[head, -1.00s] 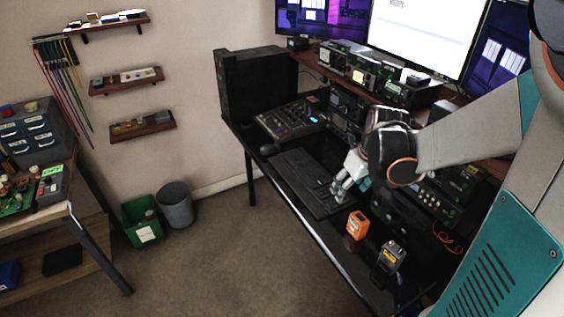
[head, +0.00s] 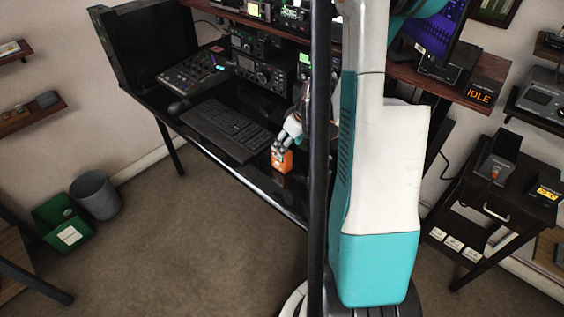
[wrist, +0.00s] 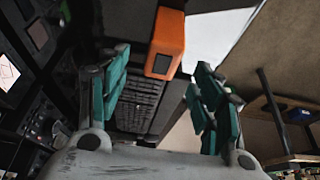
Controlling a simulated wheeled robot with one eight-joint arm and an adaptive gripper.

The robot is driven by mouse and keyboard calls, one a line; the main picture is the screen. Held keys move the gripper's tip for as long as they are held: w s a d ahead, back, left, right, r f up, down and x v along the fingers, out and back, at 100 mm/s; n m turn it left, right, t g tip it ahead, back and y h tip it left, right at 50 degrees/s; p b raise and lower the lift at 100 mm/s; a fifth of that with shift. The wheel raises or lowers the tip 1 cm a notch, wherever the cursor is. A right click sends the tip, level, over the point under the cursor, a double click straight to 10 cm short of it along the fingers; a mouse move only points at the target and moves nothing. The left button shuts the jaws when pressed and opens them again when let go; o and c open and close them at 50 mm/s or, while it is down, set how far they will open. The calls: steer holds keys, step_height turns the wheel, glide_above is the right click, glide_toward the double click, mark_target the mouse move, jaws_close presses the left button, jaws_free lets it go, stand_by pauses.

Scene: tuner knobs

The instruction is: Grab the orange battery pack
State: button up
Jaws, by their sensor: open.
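The orange battery pack (head: 281,160) stands near the front edge of the black desk in the head view. It also shows in the wrist view (wrist: 167,40), ahead of my fingers and roughly between them. My gripper (head: 287,135) is just above and beside the pack in the head view, partly hidden by my own arm. In the wrist view my gripper (wrist: 158,100) has its teal-padded fingers spread apart, with nothing between the pads. I cannot tell whether a finger touches the pack.
A black keyboard (head: 228,133) lies on the desk just left of the pack. A mixer panel (head: 190,75) and radio gear (head: 262,72) stand behind. A green bin (head: 65,222) and a grey bin (head: 95,194) stand on the floor. Open carpet (head: 190,245) lies before the desk.

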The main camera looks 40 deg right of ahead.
mark_target(282, 159)
steer(key=b+x, duration=0.1)
steer(key=x, duration=0.2)
steer(key=b+x, duration=0.1)
steer(key=x, duration=0.1)
steer(key=shift+w+a+f+b, duration=0.2)
steer(key=shift+w+f+b, duration=0.05)
steer(key=shift+f+b, duration=0.1)
steer(key=shift+r, duration=0.1)
steer(key=c, duration=1.4)
